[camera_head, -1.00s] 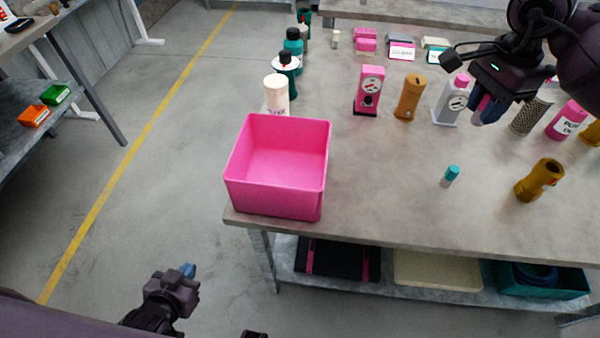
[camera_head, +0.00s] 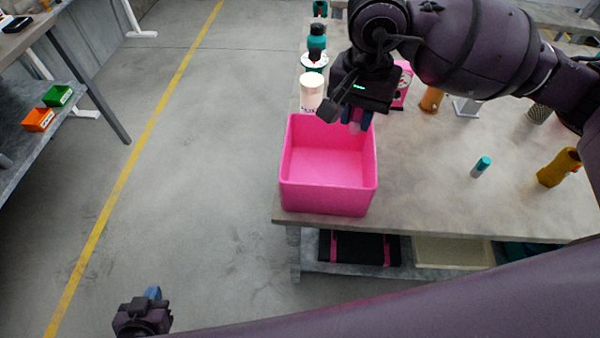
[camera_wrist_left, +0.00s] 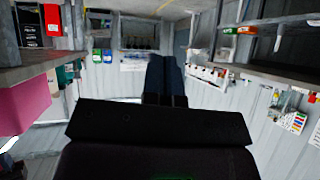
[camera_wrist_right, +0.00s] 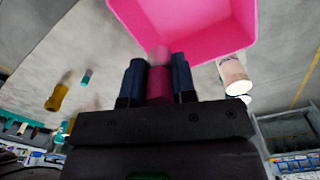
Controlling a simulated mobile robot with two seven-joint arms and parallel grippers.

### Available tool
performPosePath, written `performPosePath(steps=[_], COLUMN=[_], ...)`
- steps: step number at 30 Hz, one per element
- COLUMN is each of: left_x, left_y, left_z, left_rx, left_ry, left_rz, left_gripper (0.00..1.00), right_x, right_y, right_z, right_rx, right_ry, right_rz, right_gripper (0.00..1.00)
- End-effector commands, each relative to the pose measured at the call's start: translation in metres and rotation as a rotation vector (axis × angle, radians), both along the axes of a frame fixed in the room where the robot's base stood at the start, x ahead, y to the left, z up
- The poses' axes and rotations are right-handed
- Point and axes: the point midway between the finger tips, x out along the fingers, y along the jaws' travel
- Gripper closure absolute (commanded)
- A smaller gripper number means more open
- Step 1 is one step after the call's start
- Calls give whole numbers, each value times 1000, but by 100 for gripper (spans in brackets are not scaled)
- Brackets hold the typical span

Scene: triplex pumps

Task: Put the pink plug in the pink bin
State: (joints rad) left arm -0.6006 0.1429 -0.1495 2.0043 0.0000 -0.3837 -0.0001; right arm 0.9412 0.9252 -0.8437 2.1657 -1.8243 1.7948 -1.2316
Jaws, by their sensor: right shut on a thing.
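The pink bin (camera_head: 326,198) stands open-topped at the table's near left corner. Its rim and inside also show at the top of the right wrist view (camera_wrist_right: 215,28). My right gripper (camera_head: 356,118) is above the bin's far right part. It is shut on the pink plug (camera_wrist_right: 159,82), which sits between the two blue fingers; the plug's pale tip points down toward the bin in the head view (camera_head: 355,128). My left gripper (camera_head: 153,293) hangs low over the floor, left of the table. Its fingers are together and empty in the left wrist view (camera_wrist_left: 167,80).
A white cylinder (camera_head: 311,92) stands close behind the bin's far left corner. A teal-capped vial (camera_head: 481,167) and a brown-yellow part (camera_head: 558,167) are on the table to the right. The table between bin and vial is clear. A pink-faced device (camera_head: 402,86) is partly hidden behind my right arm.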

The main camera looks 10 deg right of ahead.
Motion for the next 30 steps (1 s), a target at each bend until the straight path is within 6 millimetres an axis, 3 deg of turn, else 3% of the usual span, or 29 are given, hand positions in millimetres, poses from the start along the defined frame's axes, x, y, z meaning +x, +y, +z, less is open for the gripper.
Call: performPosePath(steps=[5, 8, 24, 30], left_x=[-2, -1, 8, 7], left_y=[1, 1, -3, -2], left_z=[-2, -2, -3, -5], left_rx=[2, 2, -1, -1], left_ry=[1, -2, -16, -11], left_rz=[-1, -1, -9, -7], left_gripper=[100, 100, 100, 100], right_x=[-1, -1, -2, -1], right_y=[2, 2, 1, 1], right_z=[-1, -12, -127, -153], right_rx=[7, 7, 7, 7], right_ry=[-9, -6, -4, -6], right_rz=[61, 72, 70, 71], right_gripper=[100, 100, 100, 100])
